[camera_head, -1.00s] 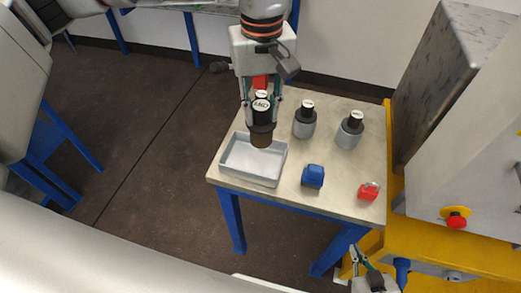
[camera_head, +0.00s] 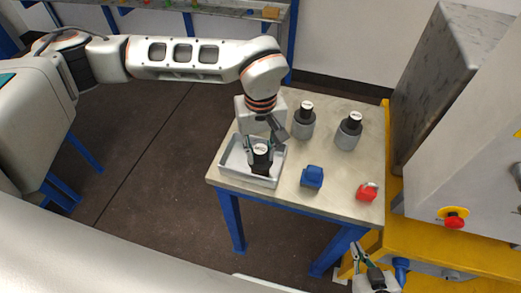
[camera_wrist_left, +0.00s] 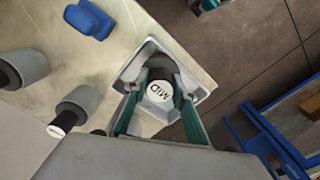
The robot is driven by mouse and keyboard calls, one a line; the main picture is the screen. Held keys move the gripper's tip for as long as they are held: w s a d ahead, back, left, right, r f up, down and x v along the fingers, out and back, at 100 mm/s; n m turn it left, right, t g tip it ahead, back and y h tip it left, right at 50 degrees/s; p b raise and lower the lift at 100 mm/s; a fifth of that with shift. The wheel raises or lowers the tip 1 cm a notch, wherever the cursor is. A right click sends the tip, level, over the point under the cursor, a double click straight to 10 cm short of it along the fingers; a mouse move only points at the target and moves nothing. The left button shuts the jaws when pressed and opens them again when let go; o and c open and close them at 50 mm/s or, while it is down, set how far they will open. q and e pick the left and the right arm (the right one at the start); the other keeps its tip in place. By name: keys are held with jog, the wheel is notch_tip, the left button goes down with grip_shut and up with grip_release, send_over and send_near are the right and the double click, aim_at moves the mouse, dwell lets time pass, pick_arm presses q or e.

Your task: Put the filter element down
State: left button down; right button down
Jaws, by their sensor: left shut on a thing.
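The filter element, black with a white top marked "MID" (camera_head: 261,157), stands roughly upright in the grey tray (camera_head: 232,176) on the table. It also shows in the left wrist view (camera_wrist_left: 159,92), inside the tray walls. My left gripper (camera_head: 262,148) comes down from above, shut on the filter element with one finger on each side. In the left wrist view the fingers (camera_wrist_left: 158,106) flank its black neck. Its base is hidden, so I cannot tell if it touches the tray floor. My right gripper (camera_head: 367,262) is low at the right, its finger gap unclear.
Two grey cylinders with black necks (camera_head: 303,124) (camera_head: 349,134) stand behind and right of the tray. A blue block (camera_head: 312,177) and a red padlock-like item (camera_head: 367,192) lie at the front right. A yellow-framed machine with a red button (camera_head: 454,221) borders the table's right side.

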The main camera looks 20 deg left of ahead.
pick_arm(q)
jog(key=shift+r, duration=0.1)
jog(key=c, duration=1.7)
grip_release()
notch_tip(320, 180, up, 12)
jog(key=shift+b, duration=0.45)
